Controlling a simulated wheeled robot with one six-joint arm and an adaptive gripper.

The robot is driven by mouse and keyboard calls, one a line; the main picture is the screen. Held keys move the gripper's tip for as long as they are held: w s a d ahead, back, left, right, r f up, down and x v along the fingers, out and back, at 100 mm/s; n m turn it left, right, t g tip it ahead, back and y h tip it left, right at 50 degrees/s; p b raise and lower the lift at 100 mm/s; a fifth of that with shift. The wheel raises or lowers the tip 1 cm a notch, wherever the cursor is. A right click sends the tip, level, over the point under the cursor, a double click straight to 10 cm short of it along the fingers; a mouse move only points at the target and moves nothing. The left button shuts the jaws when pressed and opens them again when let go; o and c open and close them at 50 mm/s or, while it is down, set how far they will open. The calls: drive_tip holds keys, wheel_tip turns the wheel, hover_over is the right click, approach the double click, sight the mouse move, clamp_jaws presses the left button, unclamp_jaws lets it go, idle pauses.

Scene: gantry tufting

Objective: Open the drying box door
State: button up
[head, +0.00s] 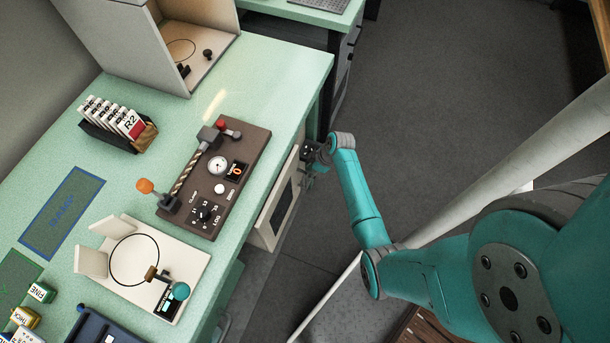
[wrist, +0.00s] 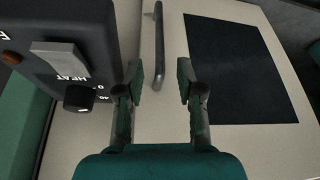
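The drying box is cream and sits under the bench's right edge in the head view. Its door (head: 284,202) has a dark window and appears shut. In the wrist view the door (wrist: 240,145) faces me, with its dark window (wrist: 240,70) at the right. A dark bar handle (wrist: 159,45) stands upright left of the window. My gripper (wrist: 161,82) is open and empty, and the handle's near end shows between the fingertips; I cannot tell if they touch it. In the head view my gripper (head: 312,153) is beside the box's upper part, partly hidden.
A dark control panel (wrist: 60,60) with a HEAT knob (wrist: 78,98) is close to the left finger. The green bench (head: 262,75) carries a brown control board (head: 240,140) near its edge.

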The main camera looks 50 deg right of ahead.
drive_tip(key=shift+x, duration=2.75)
clamp_jaws()
